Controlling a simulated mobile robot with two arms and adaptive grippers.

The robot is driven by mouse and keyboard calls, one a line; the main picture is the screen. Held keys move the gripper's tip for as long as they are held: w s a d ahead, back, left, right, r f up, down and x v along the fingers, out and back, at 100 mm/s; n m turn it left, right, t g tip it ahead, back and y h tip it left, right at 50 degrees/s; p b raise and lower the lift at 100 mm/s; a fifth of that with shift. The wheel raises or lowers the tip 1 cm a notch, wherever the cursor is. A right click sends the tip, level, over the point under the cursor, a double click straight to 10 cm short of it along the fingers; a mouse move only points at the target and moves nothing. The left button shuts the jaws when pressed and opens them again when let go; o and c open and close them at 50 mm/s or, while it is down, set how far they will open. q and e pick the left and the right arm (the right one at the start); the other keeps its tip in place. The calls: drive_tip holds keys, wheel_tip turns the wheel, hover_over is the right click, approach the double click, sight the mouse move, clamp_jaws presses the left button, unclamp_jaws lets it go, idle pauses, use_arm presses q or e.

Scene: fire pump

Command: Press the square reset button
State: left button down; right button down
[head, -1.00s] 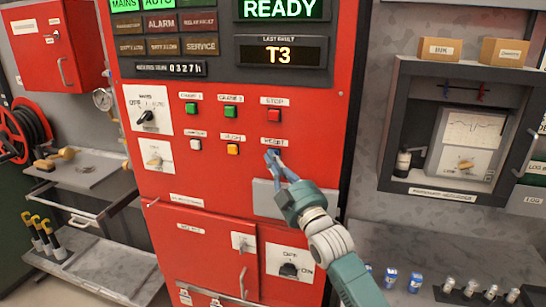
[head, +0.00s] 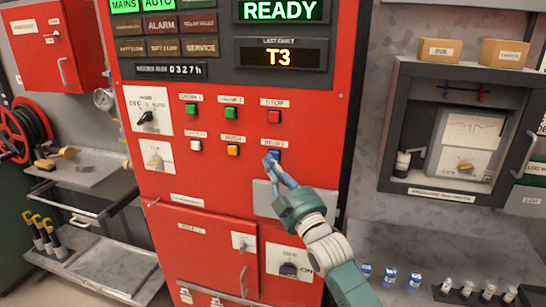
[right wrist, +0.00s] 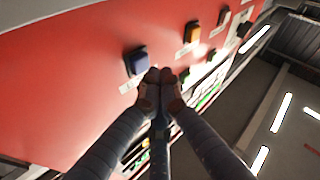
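The square blue reset button (head: 275,154) sits under its white label on the red panel, right of the yellow button, and the fingers partly cover it in the head view. In the right wrist view the blue button (right wrist: 137,61) stands out whole from the panel, just up and left of the fingertips. My right gripper (head: 268,160) points up at the button with its fingers together. In the right wrist view its fingertips (right wrist: 159,76) meet with nothing between them. I cannot tell whether they touch the button. My left gripper is not in view.
A yellow button (head: 233,150) and a white button (head: 196,146) are left of the reset button. A red stop button (head: 274,116) is above it. A grey plate (head: 263,198) is below. The display (head: 279,10) reads READY and the fault window (head: 279,57) reads T3.

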drive_tip(key=s, duration=0.1)
drive_tip(key=s+a+p, duration=0.1)
drive_tip(key=s, duration=0.1)
drive_tip(key=s+p, duration=0.1)
drive_tip(key=shift+s+a, duration=0.3)
drive_tip(key=shift+s, duration=0.05)
idle(0.4)
